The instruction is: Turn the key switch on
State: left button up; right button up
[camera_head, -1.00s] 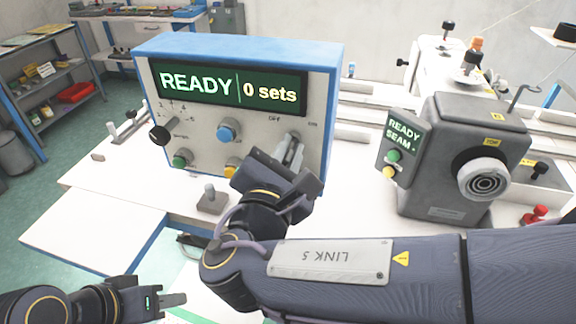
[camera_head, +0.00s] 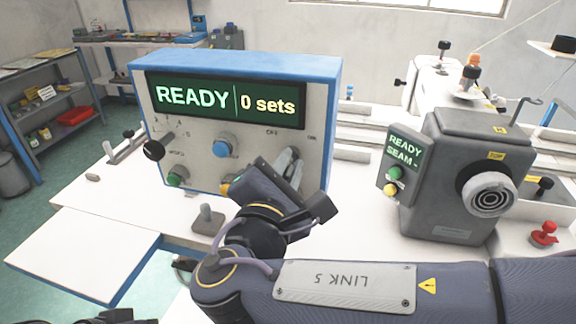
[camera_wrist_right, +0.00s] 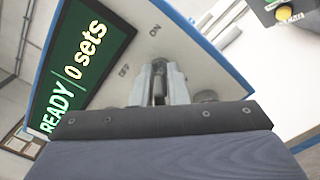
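The control box (camera_head: 330,85) has a blue top, and its display reads "READY" and "0 sets". The key switch (camera_wrist_right: 159,66) is at the right of the box's front, with the words OFF and ON beside it in the right wrist view. My right gripper (camera_head: 291,158) is at the key switch. In the right wrist view its two fingers (camera_wrist_right: 160,84) stand close together on either side of the key, which is mostly hidden between them. Of my left gripper (camera_head: 118,315), only a dark upper edge shows at the bottom left; its fingers cannot be made out.
The box also carries a black knob (camera_head: 154,150), a blue button (camera_head: 222,148), a green button (camera_head: 177,176) and a partly covered yellow one (camera_head: 225,188). A grey machine head (camera_head: 470,150) with a handwheel stands to the right. The left white bench top (camera_head: 85,250) is clear.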

jog(key=shift+o, duration=1.3)
jog(key=shift+s, duration=0.1)
jog(key=v, duration=0.7)
jog(key=shift+s+a+b, duration=0.15)
jog(key=shift+s+b, duration=0.15)
jog(key=shift+b, duration=0.05)
